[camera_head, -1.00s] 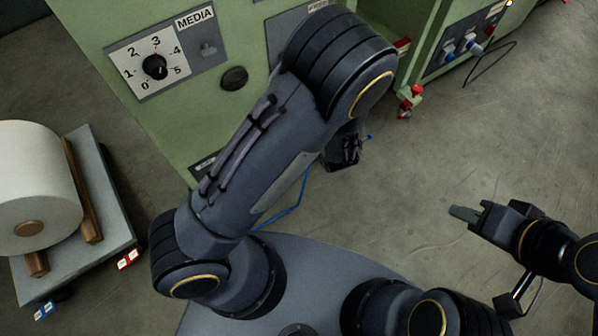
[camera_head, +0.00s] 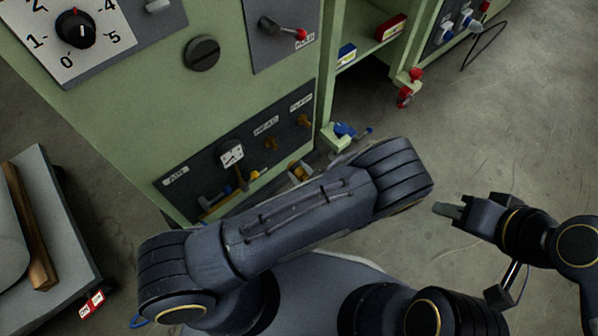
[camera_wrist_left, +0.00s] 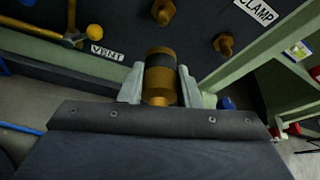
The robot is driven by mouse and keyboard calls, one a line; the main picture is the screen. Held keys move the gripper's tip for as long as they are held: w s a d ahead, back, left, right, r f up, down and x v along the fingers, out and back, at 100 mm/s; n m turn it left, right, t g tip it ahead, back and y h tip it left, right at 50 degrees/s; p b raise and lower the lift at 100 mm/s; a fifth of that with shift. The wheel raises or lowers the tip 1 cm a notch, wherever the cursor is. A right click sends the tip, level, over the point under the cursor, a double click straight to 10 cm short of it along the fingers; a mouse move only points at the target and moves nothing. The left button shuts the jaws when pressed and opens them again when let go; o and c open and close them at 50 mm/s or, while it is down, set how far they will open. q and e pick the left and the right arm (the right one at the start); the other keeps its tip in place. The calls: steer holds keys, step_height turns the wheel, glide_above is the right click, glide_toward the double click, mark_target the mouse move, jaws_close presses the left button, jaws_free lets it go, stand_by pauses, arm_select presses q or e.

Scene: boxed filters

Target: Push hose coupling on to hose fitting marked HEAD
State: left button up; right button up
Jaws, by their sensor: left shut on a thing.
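A brass hose coupling with a dark band (camera_wrist_left: 158,82) is held between the pale fingers of my left gripper (camera_wrist_left: 160,88) in the left wrist view. Its far end points at the dark panel, and a brass fitting (camera_wrist_left: 163,12) stands ahead of it, apart from it in the picture. In the head view the fitting under the HEAD label (camera_head: 270,143) shows on the lower panel. The fitting under CLAMP (camera_head: 303,121) is to its right, and also shows in the wrist view (camera_wrist_left: 224,44). My left arm largely hides its gripper in the head view. My right gripper (camera_head: 447,210) is away over the floor; its opening is unclear.
The green cabinet (camera_head: 265,100) fills the upper left, with a red-tipped lever (camera_head: 290,33) above the panel. A yellow-handled VENT valve (camera_wrist_left: 75,38) is left of the coupling. A cart (camera_head: 60,245) stands at far left.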

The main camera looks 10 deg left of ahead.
mark_target(276, 148)
arm_select(q)
steer(key=shift+w+a+b, duration=0.3)
steer(key=shift+w+a, duration=0.6)
steer(key=shift+a, duration=0.25)
steer(key=shift+w+a+b, duration=0.25)
steer(key=shift+w+a, duration=0.6)
steer(key=shift+a, duration=0.25)
steer(key=shift+r, duration=0.1)
steer(key=shift+b, duration=0.35)
steer(key=shift+w+a, duration=0.1)
steer(key=shift+w+a+b, duration=0.2)
steer(key=shift+w+a, duration=0.4)
steer(key=shift+a, duration=0.15)
steer(key=shift+w+a+b, duration=0.15)
steer(key=shift+w+a, duration=0.4)
steer(key=shift+a, duration=0.2)
stand_by(0.4)
